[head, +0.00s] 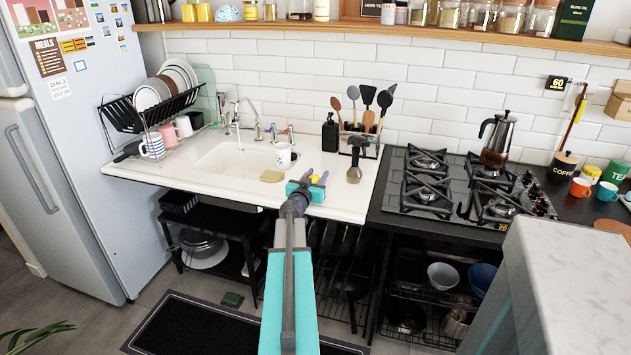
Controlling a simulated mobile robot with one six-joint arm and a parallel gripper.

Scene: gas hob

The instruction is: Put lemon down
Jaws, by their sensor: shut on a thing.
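My gripper (318,181) is at the front edge of the white sink counter (345,200), right of the sink. It is shut on a small yellow thing, the lemon (314,179), of which only a small part shows between the fingers. I cannot tell whether the lemon touches the counter or is held above it.
The sink (235,160), a tan sponge (271,176) and a white mug (283,157) are left of my gripper. A black soap bottle (330,133) and utensil holder (362,140) stand behind. The gas hob (440,185) is right. White counter is bare beside my gripper.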

